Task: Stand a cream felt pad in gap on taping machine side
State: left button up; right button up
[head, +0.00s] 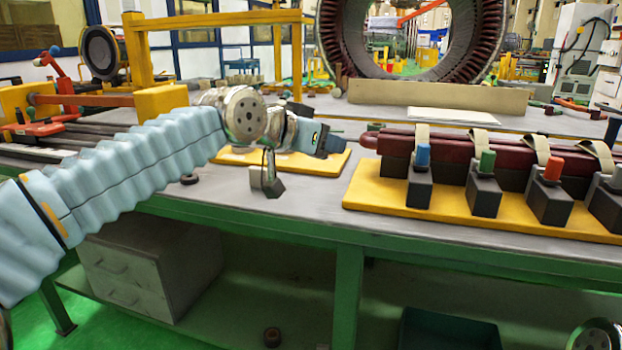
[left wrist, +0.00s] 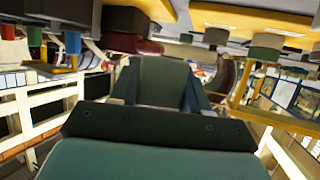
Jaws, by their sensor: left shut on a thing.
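My left gripper (head: 328,143) reaches in from the left, above a small yellow board (head: 338,163) on the table. It points right, towards a dark red bar (head: 455,153). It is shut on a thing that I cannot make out. In the left wrist view the gripper (left wrist: 163,82) shows close up with dark sides, and its tips are unclear. I cannot identify a loose cream felt pad. Cream curved strips (head: 422,136) stand over the dark red bar. I cannot make out an empty gap. My right gripper is not in view.
The bar rests on a yellow base (head: 372,192) with dark clamp blocks, one with a blue knob (head: 423,156). A white sheet (head: 455,116) and a long beige block (head: 435,95) lie behind. A yellow frame (head: 137,50) stands at the left.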

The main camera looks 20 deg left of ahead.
pick_arm(q)
jog(key=b, duration=0.1)
send_over(310, 191)
jog(key=f, duration=0.5)
jog(key=shift+s+d, duration=0.2)
jog(key=shift+s, duration=0.05)
jog(key=f, duration=0.2)
jog(key=f+b, duration=0.1)
jog(key=shift+w+a+f, duration=0.25)
jog(key=shift+w+a, duration=0.05)
jog(key=shift+f, duration=0.2)
jog(key=shift+f, duration=0.15)
jog(key=o, duration=1)
jog(key=shift+r, duration=0.3)
jog(key=b+v, duration=0.1)
jog(key=v, duration=1.1)
